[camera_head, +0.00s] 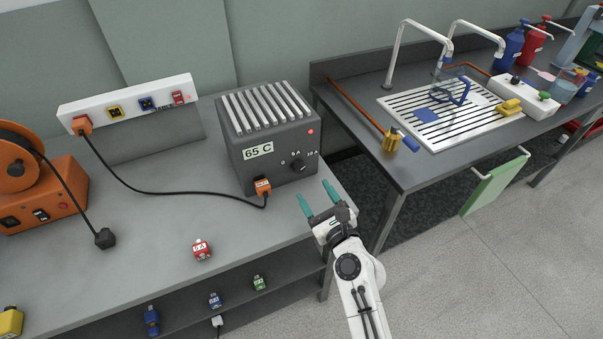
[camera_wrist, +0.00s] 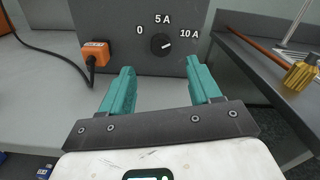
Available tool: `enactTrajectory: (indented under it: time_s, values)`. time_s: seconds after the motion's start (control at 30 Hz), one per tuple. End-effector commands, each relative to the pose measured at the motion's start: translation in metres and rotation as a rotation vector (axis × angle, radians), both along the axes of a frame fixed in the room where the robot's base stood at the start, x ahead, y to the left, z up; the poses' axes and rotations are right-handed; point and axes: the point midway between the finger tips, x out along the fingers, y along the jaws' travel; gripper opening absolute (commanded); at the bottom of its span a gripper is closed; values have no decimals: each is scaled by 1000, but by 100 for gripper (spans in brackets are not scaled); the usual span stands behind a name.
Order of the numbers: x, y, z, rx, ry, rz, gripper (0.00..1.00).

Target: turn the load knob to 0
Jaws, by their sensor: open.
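The load knob (camera_wrist: 161,44) is a small round black knob on the front of a dark grey load box (camera_head: 268,139). In the wrist view the marks 0, 5 A and 10 A stand left of, above and right of it. Its pale pointer line appears to aim right, towards 10 A. The knob also shows in the head view (camera_head: 298,165). My gripper (camera_head: 316,191) is open and empty in front of the box. In the wrist view its teal fingers (camera_wrist: 160,68) spread either side below the knob, apart from it.
An orange plug (camera_head: 263,187) with a black cable sits in the box front, left of the knob. A sink bench (camera_head: 400,168) with a red rod (camera_head: 355,104) stands to the right. The bench before the box is mostly clear.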

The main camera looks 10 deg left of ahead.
Motion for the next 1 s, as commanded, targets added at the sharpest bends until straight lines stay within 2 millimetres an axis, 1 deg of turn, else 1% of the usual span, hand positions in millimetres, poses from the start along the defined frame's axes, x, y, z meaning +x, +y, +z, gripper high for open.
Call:
enactTrajectory:
  time_s: [0.03,0.2,0.4,0.6,0.87,1.0]
  values:
    - [9,6,0,1,-2,1,63]
    - [34,23,-1,-2,-3,-1,63]
    - [56,37,-1,-2,-2,0,63]
    - [64,43,-1,-4,-1,0,63]
    - [65,43,0,-4,-1,0,63]
    - [65,43,0,-4,-1,0,51]
